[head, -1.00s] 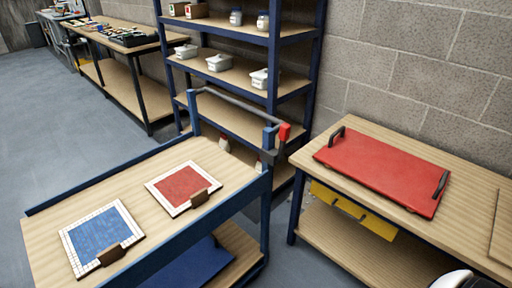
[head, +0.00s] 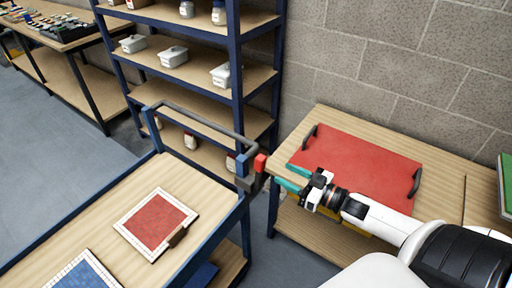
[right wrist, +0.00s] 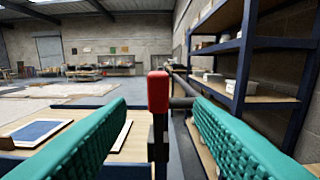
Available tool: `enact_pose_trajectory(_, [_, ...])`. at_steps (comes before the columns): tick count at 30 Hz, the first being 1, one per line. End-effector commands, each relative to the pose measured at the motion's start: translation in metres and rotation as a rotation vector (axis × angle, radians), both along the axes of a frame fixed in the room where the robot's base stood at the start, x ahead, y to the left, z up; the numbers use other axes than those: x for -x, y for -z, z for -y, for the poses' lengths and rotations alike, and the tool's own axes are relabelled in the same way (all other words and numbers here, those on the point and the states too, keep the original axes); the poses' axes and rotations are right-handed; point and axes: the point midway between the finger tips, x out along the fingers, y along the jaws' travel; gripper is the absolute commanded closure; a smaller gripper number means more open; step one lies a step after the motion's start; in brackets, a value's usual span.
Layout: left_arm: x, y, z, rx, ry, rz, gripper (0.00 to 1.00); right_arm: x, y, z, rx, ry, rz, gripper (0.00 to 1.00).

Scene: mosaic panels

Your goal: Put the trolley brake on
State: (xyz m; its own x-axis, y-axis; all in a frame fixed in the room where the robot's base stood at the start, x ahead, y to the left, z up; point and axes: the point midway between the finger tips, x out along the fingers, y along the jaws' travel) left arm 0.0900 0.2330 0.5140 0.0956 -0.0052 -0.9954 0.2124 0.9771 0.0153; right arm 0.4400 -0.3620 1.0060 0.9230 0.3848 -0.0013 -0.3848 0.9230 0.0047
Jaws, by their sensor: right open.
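The trolley (head: 95,225) stands at the left in the head view, with a dark push handle (head: 205,120) at its far end. A brake lever with a red grip (head: 260,162) sits at the handle's right end. My right gripper (head: 287,178), with teal fingers, is open just right of the red grip. In the right wrist view the red grip (right wrist: 158,92) stands upright on a dark stem, beyond and between the two open fingers (right wrist: 160,135). I cannot tell the exact gap to it. My left gripper is not in view.
A red mosaic panel (head: 156,222) and a blue one (head: 84,272) lie on the trolley. A bench (head: 440,215) with a red handled board (head: 355,160) stands right, below my right arm. Blue shelving (head: 235,60) stands behind the trolley handle.

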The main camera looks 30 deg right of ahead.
Motion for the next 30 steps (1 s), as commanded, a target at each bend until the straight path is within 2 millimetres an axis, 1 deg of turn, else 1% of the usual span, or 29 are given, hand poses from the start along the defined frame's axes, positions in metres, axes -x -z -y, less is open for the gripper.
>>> enact_pose_trajectory(5, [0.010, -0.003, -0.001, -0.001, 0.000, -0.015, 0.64, -0.020, -0.001, -0.008, 0.000, 0.000, 0.004, 0.53])
enact_pose_trajectory(9, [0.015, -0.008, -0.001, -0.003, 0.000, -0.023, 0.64, -0.045, -0.002, -0.018, 0.000, 0.002, 0.004, 0.53])
enact_pose_trajectory(14, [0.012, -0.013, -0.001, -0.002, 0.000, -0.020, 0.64, -0.073, -0.002, -0.029, 0.001, 0.002, 0.004, 0.53])
enact_pose_trajectory(18, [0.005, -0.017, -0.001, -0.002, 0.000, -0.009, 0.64, -0.092, -0.001, -0.037, 0.001, 0.003, 0.002, 0.53])
enact_pose_trajectory(21, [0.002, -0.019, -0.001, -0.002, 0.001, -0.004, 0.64, -0.101, 0.000, -0.041, 0.002, 0.003, 0.001, 0.53])
enact_pose_trajectory(24, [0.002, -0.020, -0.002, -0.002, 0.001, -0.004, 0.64, -0.107, 0.001, -0.044, 0.002, 0.001, -0.001, 0.53])
enact_pose_trajectory(30, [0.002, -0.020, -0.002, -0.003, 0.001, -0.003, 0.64, -0.109, 0.002, -0.045, 0.003, 0.002, -0.001, 0.53])
